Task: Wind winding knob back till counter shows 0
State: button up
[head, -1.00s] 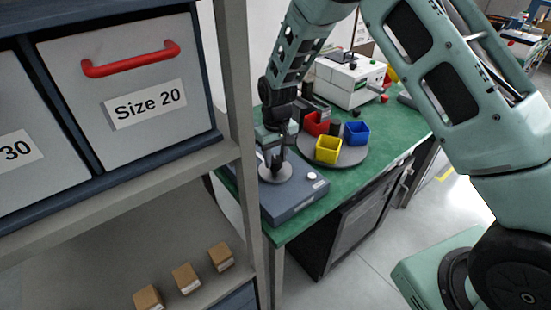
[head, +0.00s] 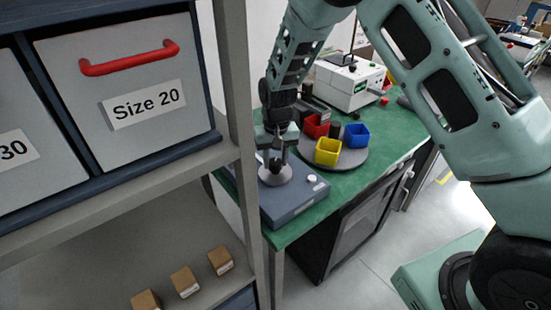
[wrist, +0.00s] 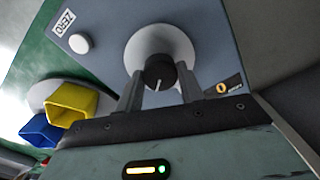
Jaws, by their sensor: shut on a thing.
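The winding knob (wrist: 158,72) is black with a white pointer line and sits at the middle of a pale round disc (wrist: 146,38) on a blue-grey box (wrist: 205,35). In the wrist view my gripper (wrist: 159,80) has one finger on each side of the knob and is shut on it.
A white button (wrist: 79,44) beside a ZERO label is on the box. A yellow bin (head: 328,152), a blue bin (head: 357,135) and a red bin (head: 315,127) stand on a round grey tray (head: 352,158). A shelf post (head: 243,130) stands close left of my arm.

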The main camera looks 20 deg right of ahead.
aim_at(277, 161)
jog(key=o, duration=1)
jog(key=shift+r, duration=0.1)
jog(key=r+b, duration=0.1)
jog(key=r, duration=0.4)
jog(key=r+b, duration=0.1)
jog(key=r, duration=0.5)
jog(key=r+b, duration=0.1)
jog(key=r, duration=0.5)
jog(key=shift+d+r, duration=0.15)
jog(key=shift+d, duration=0.1)
